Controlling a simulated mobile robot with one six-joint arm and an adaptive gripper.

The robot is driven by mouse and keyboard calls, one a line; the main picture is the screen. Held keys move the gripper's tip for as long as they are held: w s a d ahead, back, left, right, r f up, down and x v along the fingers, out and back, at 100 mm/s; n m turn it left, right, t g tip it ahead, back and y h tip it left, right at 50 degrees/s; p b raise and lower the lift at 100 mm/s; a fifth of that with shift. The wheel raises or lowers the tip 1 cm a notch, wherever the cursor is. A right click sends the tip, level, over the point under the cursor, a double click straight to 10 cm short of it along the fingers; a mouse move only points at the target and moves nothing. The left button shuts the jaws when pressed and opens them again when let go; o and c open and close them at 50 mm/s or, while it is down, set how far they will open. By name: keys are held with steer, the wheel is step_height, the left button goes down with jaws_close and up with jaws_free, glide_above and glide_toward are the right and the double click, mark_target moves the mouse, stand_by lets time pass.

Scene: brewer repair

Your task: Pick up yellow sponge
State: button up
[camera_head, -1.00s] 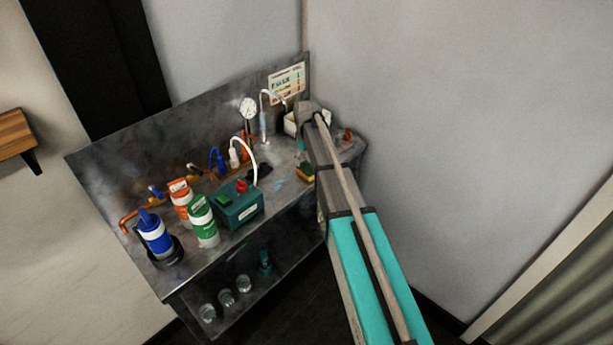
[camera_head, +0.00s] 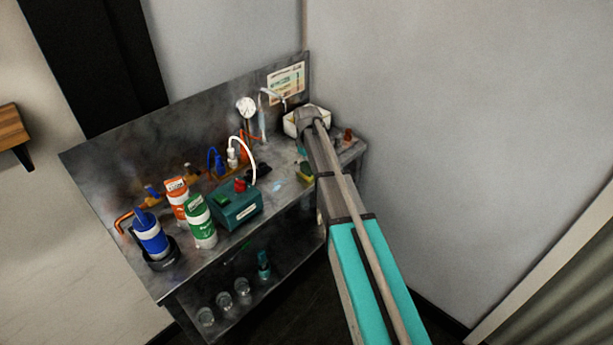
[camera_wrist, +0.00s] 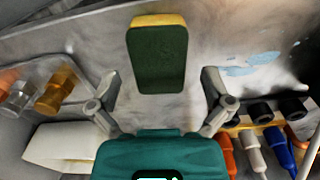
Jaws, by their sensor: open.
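The yellow sponge (camera_head: 306,172) lies on the metal bench toward its right end, partly beside my arm in the head view. In the wrist view the sponge (camera_wrist: 158,58) shows a dark green top face with a yellow edge. It lies flat, beyond the fingertips and roughly between them in the picture. My gripper (camera_wrist: 158,88) is open and empty, with one finger on each side and the sponge apart from both. In the head view my arm hides the gripper's fingers.
A white bin (camera_head: 292,128) stands at the bench's back right corner. A teal box (camera_head: 236,206) and several bottles, among them a green one (camera_head: 201,222), stand to the left. In the wrist view, amber and clear fittings (camera_wrist: 57,88) lie left, and coloured connectors (camera_wrist: 254,150) lie right.

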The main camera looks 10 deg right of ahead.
steer(key=shift+f+b, duration=1.05)
steer(key=shift+f, duration=0.25)
steer(key=c, duration=0.6)
